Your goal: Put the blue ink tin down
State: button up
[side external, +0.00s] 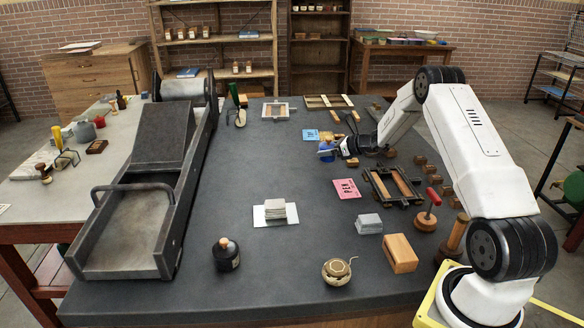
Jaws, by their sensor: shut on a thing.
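My gripper (335,149) reaches in from the right, over the far right-middle part of the dark tabletop. It is shut on the blue ink tin (326,154), which shows as a small blue shape at the fingertips. The tin is small and partly hidden by the gripper, so I cannot tell whether its underside touches the table.
A pink card (346,189) and a wooden frame (393,187) are nearer and right. A large press (150,190) fills the left. The middle is mostly clear.

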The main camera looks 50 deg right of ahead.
aim_at(326, 159)
jog(key=shift+w+d+f, duration=0.2)
jog(key=shift+w+f, duration=0.15)
jog(key=shift+f, duration=0.05)
jog(key=shift+w+d+f, duration=0.1)
jog(key=shift+w+f, duration=0.15)
jog(key=shift+f, duration=1.6)
jog(key=shift+f, duration=0.15)
jog(key=o, duration=1.3)
jog(key=shift+o, duration=0.2)
jog(key=shift+s, duration=0.15)
jog(key=v, duration=1.2)
